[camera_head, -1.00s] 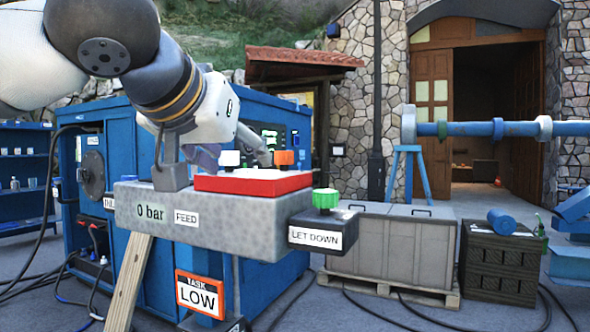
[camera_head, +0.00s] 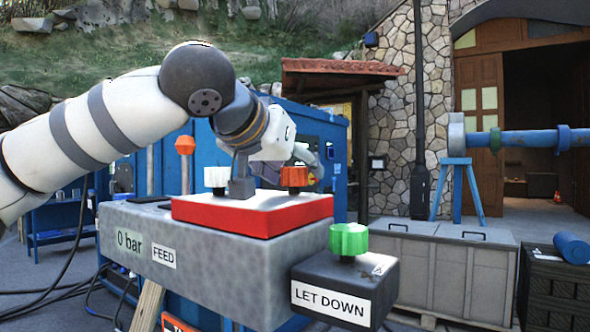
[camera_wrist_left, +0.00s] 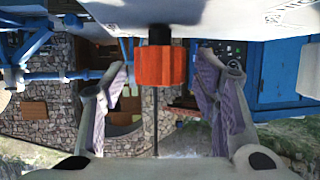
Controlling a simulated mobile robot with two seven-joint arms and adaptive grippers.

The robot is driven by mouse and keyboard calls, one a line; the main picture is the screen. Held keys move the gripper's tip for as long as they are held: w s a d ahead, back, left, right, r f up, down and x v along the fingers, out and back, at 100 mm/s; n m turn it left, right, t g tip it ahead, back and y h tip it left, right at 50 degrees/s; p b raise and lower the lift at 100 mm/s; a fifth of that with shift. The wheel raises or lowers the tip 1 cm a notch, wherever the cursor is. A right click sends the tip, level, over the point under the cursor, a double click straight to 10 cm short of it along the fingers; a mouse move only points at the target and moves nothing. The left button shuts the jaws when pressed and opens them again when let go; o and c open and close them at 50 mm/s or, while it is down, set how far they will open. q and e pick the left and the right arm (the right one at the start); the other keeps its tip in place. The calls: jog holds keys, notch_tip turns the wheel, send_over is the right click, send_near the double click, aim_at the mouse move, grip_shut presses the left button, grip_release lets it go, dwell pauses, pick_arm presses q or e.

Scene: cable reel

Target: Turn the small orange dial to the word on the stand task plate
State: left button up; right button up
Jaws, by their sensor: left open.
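A small orange dial (camera_head: 294,177) stands on the white top of a red block (camera_head: 250,224) on the grey stand. In the left wrist view, which is upside down, the dial (camera_wrist_left: 160,67) appears on a black stem between my two spread fingers. My left gripper (camera_wrist_left: 162,80) is open, with a gap on each side of the dial; I cannot tell how deep the dial sits between the fingers. In the head view my left gripper (camera_head: 312,165) is partly hidden behind the dial. The task plate (camera_head: 176,322) is cut off at the bottom edge; its word is unreadable now.
A white knob (camera_head: 215,178) stands left of the orange dial, and a green knob (camera_head: 348,240) on the LET DOWN box (camera_head: 335,303) to the right. An orange-capped post (camera_head: 185,145) rises behind the stand. Grey crates (camera_head: 445,270) stand behind on the right.

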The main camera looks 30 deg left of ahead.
pick_arm(q)
jog(key=shift+w+f, duration=0.1)
jog(key=shift+w, duration=0.35)
jog(key=c, duration=1.2)
jog(key=shift+n+y, duration=0.3)
jog(key=shift+y, duration=0.1)
jog(key=n+y, duration=0.3)
jog(key=y, duration=0.1)
jog(key=shift+n+g, duration=0.3)
jog(key=shift+g, duration=0.1)
jog(key=shift+n+g+y, duration=1.5)
jog(key=shift+n+y, duration=0.8)
